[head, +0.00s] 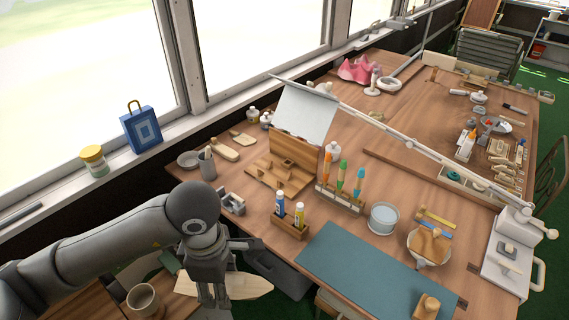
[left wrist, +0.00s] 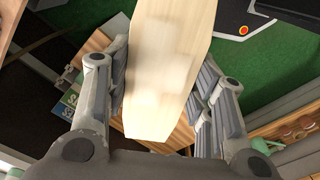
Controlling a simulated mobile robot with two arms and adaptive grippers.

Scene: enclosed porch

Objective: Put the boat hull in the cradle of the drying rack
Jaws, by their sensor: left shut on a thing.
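The boat hull (head: 248,286) is a pale wooden piece with a pointed end. In the head view it lies roughly level at the lower left, just off the near edge of the table. My left gripper (head: 214,296) is shut on it from above. In the left wrist view the hull (left wrist: 168,65) runs between the two fingers of the left gripper (left wrist: 160,92), its blunt end towards the camera. I cannot pick out the drying rack with certainty. A stepped wooden stand (head: 280,178) is on the table's left part. My right gripper is not in view.
A wooden holder with paint bottles (head: 290,227), a brush rack (head: 340,199), a glass bowl (head: 383,217) and a teal mat (head: 372,268) occupy the near table. A mug (head: 143,300) stands beside my left arm.

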